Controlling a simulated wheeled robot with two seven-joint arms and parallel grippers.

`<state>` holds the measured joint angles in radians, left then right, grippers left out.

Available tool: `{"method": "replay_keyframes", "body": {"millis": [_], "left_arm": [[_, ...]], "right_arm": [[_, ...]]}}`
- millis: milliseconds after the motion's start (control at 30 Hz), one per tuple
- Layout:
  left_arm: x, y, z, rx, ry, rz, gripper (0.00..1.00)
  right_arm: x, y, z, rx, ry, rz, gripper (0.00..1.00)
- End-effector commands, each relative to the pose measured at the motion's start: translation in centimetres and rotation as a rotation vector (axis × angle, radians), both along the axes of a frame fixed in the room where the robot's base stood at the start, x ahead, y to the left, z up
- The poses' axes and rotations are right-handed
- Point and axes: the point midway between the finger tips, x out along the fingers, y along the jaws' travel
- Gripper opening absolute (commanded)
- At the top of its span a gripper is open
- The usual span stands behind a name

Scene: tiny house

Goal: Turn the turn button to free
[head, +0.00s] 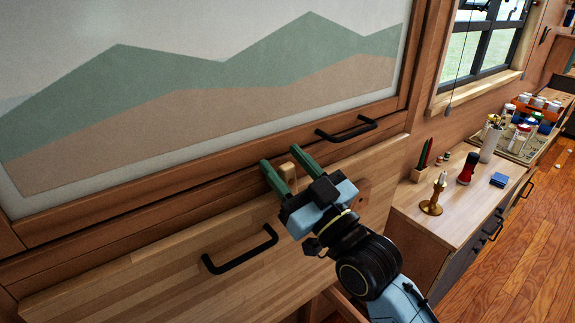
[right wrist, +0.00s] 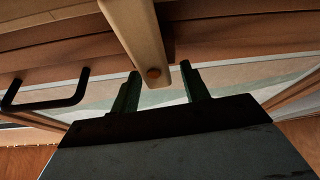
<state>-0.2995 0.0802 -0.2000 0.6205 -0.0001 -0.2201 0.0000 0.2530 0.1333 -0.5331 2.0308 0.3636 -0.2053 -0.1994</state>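The turn button (head: 287,170) is a small pale wood piece at the top edge of the wooden flap, just below the picture frame. In the right wrist view the turn button (right wrist: 140,38) is a pale bar with a round brown pin near its rounded end. My right gripper (head: 281,157) has its two green fingers apart, one on each side of the button. In the right wrist view my right gripper (right wrist: 160,73) shows gaps beside the bar's end; whether a finger touches it elsewhere I cannot tell. The fingers partly hide the button in the head view. My left gripper is out of view.
The flap (head: 150,270) carries a black handle (head: 240,250) left of my gripper. Another black handle (head: 347,128) is on the picture frame (head: 215,183) above right. A counter (head: 455,220) at right holds a brass candle holder (head: 432,205) and a red bottle (head: 467,170).

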Motion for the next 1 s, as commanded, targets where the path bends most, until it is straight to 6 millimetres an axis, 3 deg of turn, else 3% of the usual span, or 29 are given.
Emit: {"method": "replay_keyframes", "body": {"millis": [367, 800, 1000], "left_arm": [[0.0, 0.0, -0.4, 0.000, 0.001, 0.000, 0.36], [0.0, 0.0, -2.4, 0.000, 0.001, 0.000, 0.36], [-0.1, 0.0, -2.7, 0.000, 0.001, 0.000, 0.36]], "right_arm": [[-1.0, -0.8, -0.8, -0.001, 0.002, 0.000, 0.45], [-7.8, -6.3, -4.4, -0.003, 0.002, 0.000, 0.45], [-9.3, -7.6, -5.0, -0.001, 0.001, 0.000, 0.45]]}}
